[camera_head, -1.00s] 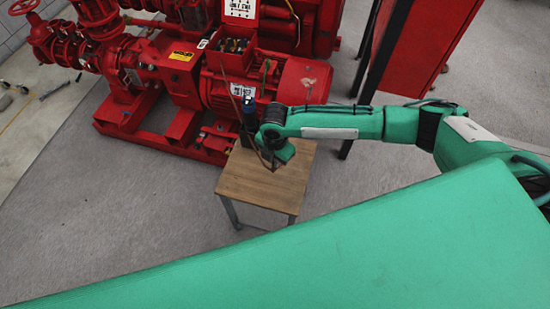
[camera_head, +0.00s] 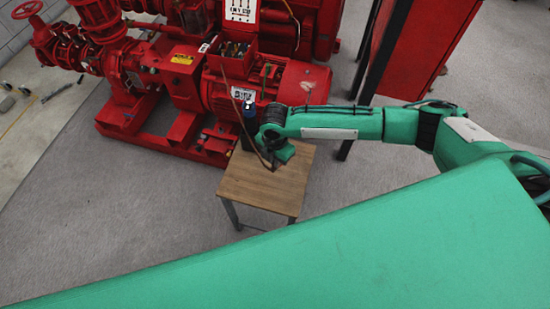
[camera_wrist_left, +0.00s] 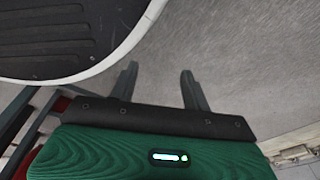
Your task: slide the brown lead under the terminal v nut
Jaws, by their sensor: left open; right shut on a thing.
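The open red terminal box (camera_head: 233,62) sits on top of the red motor (camera_head: 285,88), with small coloured parts inside. The terminal v nut is too small to pick out there. The thin brown lead (camera_head: 232,95) runs from the front of the box down to my right gripper (camera_head: 270,166). That gripper is shut on the lead, in front of the motor and above the wooden table; its fingertips are small and partly hidden. My left gripper (camera_wrist_left: 159,80) shows in the left wrist view, open and empty, above grey floor, far from the lead.
A small wooden table (camera_head: 262,190) stands in front of the motor. A tall red cabinet (camera_head: 415,50) is at the right, and red pump pipework (camera_head: 95,45) is at the left. Grey floor is clear left of the table.

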